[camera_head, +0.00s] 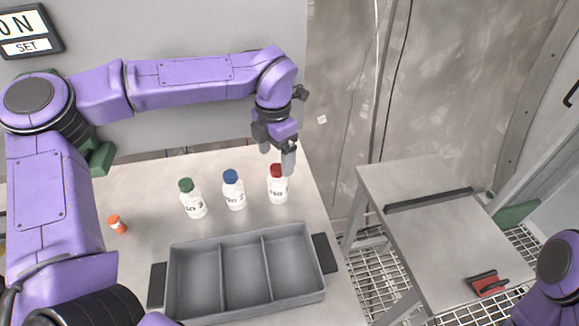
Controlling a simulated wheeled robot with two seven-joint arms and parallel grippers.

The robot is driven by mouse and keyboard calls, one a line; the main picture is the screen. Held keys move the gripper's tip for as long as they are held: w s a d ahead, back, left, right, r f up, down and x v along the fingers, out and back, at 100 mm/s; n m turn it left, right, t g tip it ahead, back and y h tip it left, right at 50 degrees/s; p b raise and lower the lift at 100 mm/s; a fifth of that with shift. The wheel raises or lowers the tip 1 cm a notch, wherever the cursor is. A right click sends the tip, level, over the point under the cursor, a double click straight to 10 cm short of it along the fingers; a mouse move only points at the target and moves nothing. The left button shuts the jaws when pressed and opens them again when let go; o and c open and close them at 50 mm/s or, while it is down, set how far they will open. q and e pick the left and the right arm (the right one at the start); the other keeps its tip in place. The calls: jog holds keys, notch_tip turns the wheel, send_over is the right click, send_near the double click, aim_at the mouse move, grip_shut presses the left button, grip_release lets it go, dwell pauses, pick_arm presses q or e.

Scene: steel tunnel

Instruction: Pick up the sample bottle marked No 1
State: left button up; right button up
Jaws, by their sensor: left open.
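Three white sample bottles with coloured caps stand upright in a row on the table. The red-capped bottle (278,189) is at the right; its label starts with "No", but I cannot read the number clearly. The blue-capped bottle (235,195) in the middle appears marked No 2, and the green-capped bottle (193,204) at the left appears marked No 3. My left gripper (281,158) is open and points down at the red cap, with a fingertip overlapping the cap's edge in the picture. I cannot tell whether it touches. My right gripper is out of view.
A grey tray (224,238) with three empty compartments and dark side handles lies in front of the bottles. A small orange-capped container (117,225) stands at the left. A lower side table (440,230) at the right bears a red and black object (487,285).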

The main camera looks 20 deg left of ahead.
aim_at(277, 167)
pick_arm(q)
jog(key=shift+w, duration=0.25)
jog(key=shift+s+f, duration=0.15)
jog(key=shift+f, duration=0.35)
notch_tip(277, 167, down, 6)
jog(key=shift+f+p, duration=0.1)
jog(key=shift+p, duration=0.4)
jog(key=c, duration=1.3)
